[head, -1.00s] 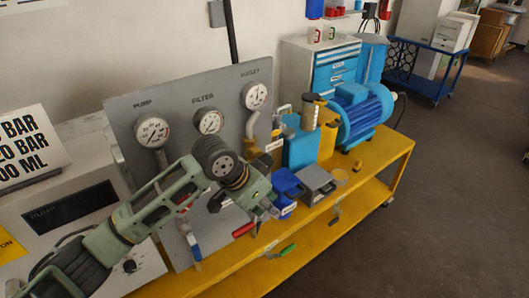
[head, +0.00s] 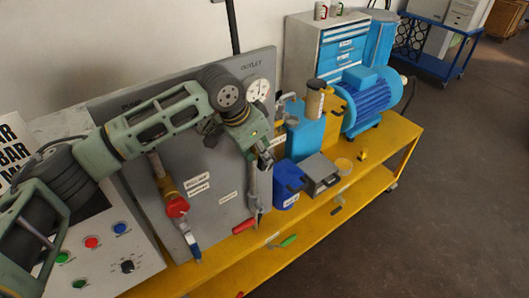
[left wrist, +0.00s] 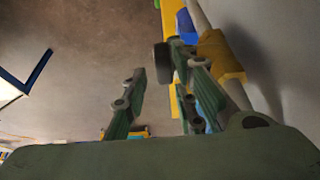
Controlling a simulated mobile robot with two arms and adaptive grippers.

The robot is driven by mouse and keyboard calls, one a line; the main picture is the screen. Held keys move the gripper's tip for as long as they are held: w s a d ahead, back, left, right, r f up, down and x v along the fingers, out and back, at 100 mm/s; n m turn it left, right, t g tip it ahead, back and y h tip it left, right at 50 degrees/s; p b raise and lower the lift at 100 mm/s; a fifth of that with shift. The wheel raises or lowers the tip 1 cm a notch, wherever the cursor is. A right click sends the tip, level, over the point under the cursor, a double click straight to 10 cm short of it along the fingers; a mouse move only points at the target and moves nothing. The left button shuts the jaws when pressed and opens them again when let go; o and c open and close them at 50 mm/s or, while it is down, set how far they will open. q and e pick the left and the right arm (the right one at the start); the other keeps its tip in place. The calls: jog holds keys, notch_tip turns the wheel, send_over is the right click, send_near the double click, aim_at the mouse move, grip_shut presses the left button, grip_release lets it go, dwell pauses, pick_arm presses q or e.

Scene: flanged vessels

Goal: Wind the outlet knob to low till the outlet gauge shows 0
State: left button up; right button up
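The outlet gauge (head: 259,90) is a white dial at the upper right of the grey panel, partly covered by my left arm. Its needle is too small to read. My left gripper (head: 263,157) is in front of the pipe below that gauge and hides the outlet fitting in the head view. In the left wrist view its two fingers (left wrist: 160,95) are apart. A dark round disc (left wrist: 162,62), which looks like the outlet knob, shows beyond the fingers, nearer the right one. A yellow fitting (left wrist: 222,56) on the pipe lies to its right. Contact cannot be told. My right gripper is out of view.
The grey panel (head: 225,180) stands on a yellow bench (head: 378,150). A red valve (head: 177,207) is on the left pipe. A blue container (head: 287,190), a grey box (head: 320,170) and a blue motor (head: 368,100) stand to the right.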

pick_arm(q)
jog(key=x, duration=0.3)
jog(key=shift+w+f+p, duration=0.15)
jog(key=shift+w+p, duration=0.15)
jog(key=shift+p, duration=0.05)
jog(key=shift+w+f, duration=0.15)
jog(key=shift+s, duration=0.2)
jog(key=shift+c, duration=1.4)
grip_shut()
jog(key=shift+a, duration=0.1)
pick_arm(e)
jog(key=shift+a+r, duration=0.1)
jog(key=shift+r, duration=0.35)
